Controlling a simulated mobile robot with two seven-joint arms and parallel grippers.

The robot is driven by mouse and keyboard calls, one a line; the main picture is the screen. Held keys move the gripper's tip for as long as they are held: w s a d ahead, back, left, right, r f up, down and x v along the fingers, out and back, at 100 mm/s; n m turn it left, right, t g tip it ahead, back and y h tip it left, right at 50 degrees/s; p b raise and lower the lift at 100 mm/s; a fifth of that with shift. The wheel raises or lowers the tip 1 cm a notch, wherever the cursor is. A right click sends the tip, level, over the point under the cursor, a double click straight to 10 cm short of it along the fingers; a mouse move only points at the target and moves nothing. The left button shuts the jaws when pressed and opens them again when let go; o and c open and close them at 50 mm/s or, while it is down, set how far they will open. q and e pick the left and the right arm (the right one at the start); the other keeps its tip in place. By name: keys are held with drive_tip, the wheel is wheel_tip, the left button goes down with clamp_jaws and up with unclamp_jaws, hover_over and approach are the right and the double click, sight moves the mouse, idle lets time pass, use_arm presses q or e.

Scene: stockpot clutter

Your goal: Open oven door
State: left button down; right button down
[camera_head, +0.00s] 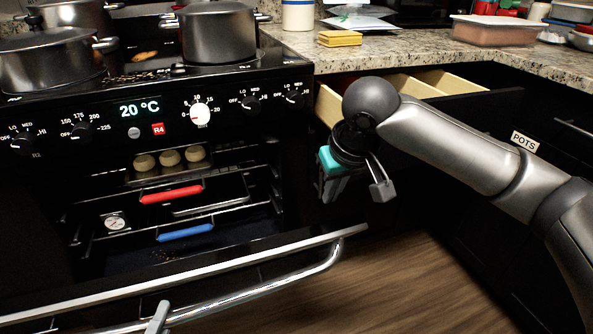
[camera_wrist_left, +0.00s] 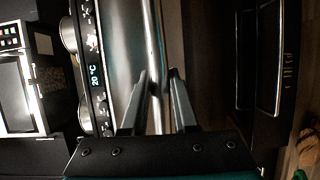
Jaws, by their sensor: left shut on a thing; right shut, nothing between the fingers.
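The oven door (camera_head: 190,277) is hinged down and partly open, showing the lit inside of the oven. Its silver bar handle (camera_head: 262,292) runs along the door's outer top edge. My left gripper (camera_head: 158,317) is at the bottom of the head view, shut on the handle; most of it is cut off there. In the left wrist view its two dark fingers (camera_wrist_left: 156,82) straddle the handle bar (camera_wrist_left: 156,38). My right gripper (camera_head: 381,190) is shut and empty, to the right of the oven and in front of the drawer.
Inside are racks with a red handle (camera_head: 172,194), a blue handle (camera_head: 186,232), a thermometer (camera_head: 115,222) and round buns (camera_head: 170,157). Pots (camera_head: 218,35) stand on the cooktop. An open wooden drawer (camera_head: 328,103) lies behind my right arm. The floor (camera_head: 400,285) right of the door is clear.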

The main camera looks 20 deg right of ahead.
use_arm(q)
drive_tip(key=shift+s+f, duration=0.1)
drive_tip(key=shift+f, duration=0.15)
use_arm(e)
drive_tip(key=shift+s+f, duration=0.7)
drive_tip(key=shift+s, duration=0.3)
